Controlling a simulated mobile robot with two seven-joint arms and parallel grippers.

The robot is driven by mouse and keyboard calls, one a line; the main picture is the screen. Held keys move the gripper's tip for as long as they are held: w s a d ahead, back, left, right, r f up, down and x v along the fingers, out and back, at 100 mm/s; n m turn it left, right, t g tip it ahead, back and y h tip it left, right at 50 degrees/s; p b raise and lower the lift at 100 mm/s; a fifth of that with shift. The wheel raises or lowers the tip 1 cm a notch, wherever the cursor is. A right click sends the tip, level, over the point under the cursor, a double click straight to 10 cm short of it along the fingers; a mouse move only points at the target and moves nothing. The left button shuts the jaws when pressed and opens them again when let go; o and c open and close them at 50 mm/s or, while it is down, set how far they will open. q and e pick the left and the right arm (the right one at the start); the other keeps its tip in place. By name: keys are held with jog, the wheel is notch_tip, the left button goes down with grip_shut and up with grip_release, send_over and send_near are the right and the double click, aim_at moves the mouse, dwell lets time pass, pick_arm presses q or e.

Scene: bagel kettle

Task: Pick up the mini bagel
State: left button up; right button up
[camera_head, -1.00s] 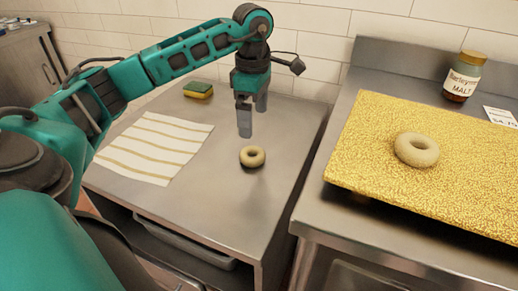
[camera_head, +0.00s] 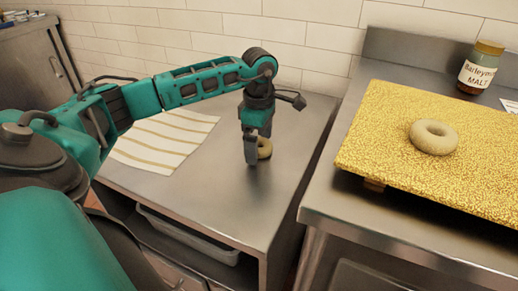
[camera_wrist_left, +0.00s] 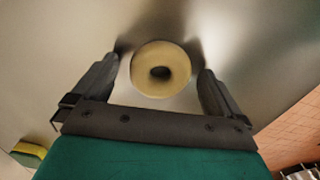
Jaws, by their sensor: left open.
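The mini bagel (camera_head: 265,148) is a small pale ring on the steel table, partly hidden behind my left gripper in the head view. My left gripper (camera_head: 254,152) points down over it with its fingers low, near the table. In the left wrist view the mini bagel (camera_wrist_left: 161,70) lies between the two spread fingers of the left gripper (camera_wrist_left: 158,82), with a gap on each side. The left gripper is open and empty. My right gripper is not in view.
A larger bagel (camera_head: 433,137) lies on a yellow grainy board (camera_head: 385,125) on the right counter, near a malt jar (camera_head: 480,68). A striped cloth (camera_head: 165,138) lies left of my gripper. A sponge (camera_wrist_left: 30,153) shows in the left wrist view. A gap separates the tables.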

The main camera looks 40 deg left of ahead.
pick_arm(q)
jog(key=c, duration=0.3)
jog(key=shift+r, duration=0.1)
jog(key=c, duration=0.8)
notch_tip(320, 180, up, 20)
jog(key=p, duration=0.5)
